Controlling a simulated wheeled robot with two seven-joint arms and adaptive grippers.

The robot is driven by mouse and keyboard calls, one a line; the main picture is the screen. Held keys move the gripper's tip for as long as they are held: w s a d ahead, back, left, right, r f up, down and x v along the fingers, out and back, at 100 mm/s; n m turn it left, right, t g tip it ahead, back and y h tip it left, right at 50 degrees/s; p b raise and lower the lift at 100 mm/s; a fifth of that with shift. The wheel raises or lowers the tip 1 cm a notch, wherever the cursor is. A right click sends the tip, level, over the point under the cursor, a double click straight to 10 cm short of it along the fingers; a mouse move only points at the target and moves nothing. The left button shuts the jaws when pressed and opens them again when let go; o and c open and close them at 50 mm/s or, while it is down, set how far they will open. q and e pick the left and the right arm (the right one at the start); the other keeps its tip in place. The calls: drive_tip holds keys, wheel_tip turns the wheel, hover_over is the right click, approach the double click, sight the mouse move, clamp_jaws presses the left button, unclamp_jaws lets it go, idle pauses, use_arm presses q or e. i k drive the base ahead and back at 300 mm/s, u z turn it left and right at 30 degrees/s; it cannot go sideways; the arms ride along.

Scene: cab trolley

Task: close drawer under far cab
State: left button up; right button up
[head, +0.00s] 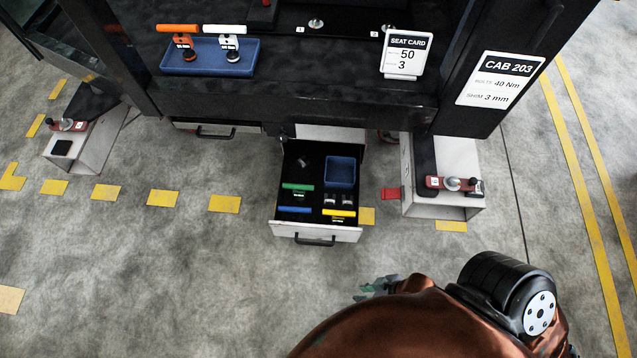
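A drawer (316,231) stands pulled out under the cab (290,103) marked CAB 203. Its front has a black handle (315,240). Inside are a small blue bin and tools with green, blue and yellow handles. A second drawer (215,127), to its left under the same cab, looks shut. Part of my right gripper (374,288) shows at the lower middle, in front of and to the right of the open drawer, apart from it. My arm hides most of this gripper, so its opening cannot be told. My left gripper is out of view.
A pale stand (455,205) with a red-handled tool is right of the open drawer; another (88,165) is at far left. A blue tray (208,57) and a seat card (405,53) are on the cab. The floor in front of the drawer is clear.

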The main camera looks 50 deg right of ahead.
sight(313, 226)
drive_tip(key=z, duration=0.55)
drive_tip(key=k, duration=1.3)
drive_tip(key=z, duration=1.05)
drive_tip(key=i, duration=0.5)
